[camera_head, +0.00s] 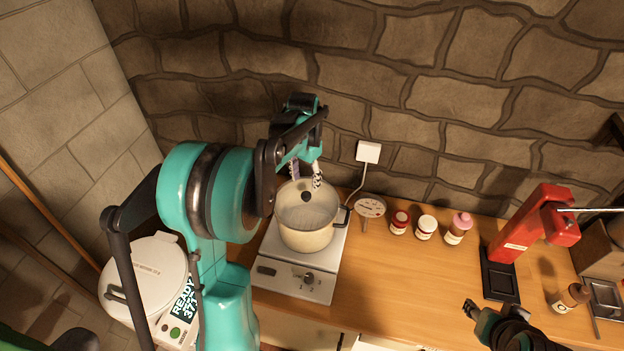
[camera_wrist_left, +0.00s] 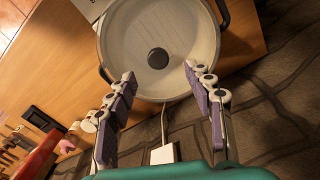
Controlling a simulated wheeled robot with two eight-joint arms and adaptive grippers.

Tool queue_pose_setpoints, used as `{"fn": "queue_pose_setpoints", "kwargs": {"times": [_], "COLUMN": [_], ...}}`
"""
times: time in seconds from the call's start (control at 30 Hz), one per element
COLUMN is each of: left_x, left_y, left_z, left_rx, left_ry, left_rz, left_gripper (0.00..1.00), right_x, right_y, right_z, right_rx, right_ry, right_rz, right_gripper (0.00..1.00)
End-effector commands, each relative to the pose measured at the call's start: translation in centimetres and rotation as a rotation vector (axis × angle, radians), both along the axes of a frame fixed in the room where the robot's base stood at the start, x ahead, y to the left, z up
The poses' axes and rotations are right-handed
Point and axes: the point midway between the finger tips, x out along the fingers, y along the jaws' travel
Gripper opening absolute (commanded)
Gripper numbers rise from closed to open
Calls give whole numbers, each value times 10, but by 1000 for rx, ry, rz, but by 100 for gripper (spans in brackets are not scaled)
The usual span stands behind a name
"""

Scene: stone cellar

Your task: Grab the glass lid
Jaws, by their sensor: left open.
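The glass lid (camera_head: 322,212) with a round black knob lies on a cream pot (camera_head: 306,240), which stands on a hot plate (camera_head: 290,281). In the left wrist view the lid (camera_wrist_left: 178,28) fills the top middle, its knob near the centre. My left gripper (camera_head: 305,177) is over the back part of the lid. In the left wrist view its two purple-padded fingers (camera_wrist_left: 160,73) are spread apart, one on each side just short of the knob, with nothing between them. My right gripper (camera_head: 470,308) shows only partly at the lower right; its jaws are unclear.
A round dial on a stand (camera_head: 370,207) and several small bottles (camera_head: 426,227) stand right of the pot. A red device (camera_head: 535,222) is farther right. A white round-lidded appliance (camera_head: 145,270) is at left. The stone wall is close behind; the counter's middle is clear.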

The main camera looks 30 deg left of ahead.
Motion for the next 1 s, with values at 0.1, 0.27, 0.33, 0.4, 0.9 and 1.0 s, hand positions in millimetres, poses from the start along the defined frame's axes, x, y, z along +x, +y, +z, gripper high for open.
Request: {"fn": "queue_pose_setpoints", "kwargs": {"times": [0.1, 0.27, 0.33, 0.4, 0.9, 1.0], "left_x": [3, 3, 3, 3, 2, 2], "left_y": [4, 4, 3, 2, 0, 0], "left_z": [-6, -27, -35, -44, -78, -78], "left_rx": [-3, -4, -3, -3, -3, -3], "left_ry": [12, 13, 12, 12, 11, 11], "left_rz": [-2, -3, -3, -3, -3, -3], "left_gripper": [52, 52, 52, 52, 52, 29], "right_x": [0, -1, 0, 0, 0, 0], "right_y": [0, 0, 0, 0, 0, 0], "right_z": [5, 1, 1, 1, 0, 0], "right_rx": [0, 0, 0, 0, 0, 0], "right_ry": [0, 1, 0, 0, 0, 0], "right_rz": [0, 0, 0, 0, 0, 0], "right_gripper": [40, 40, 40, 40, 40, 40]}}
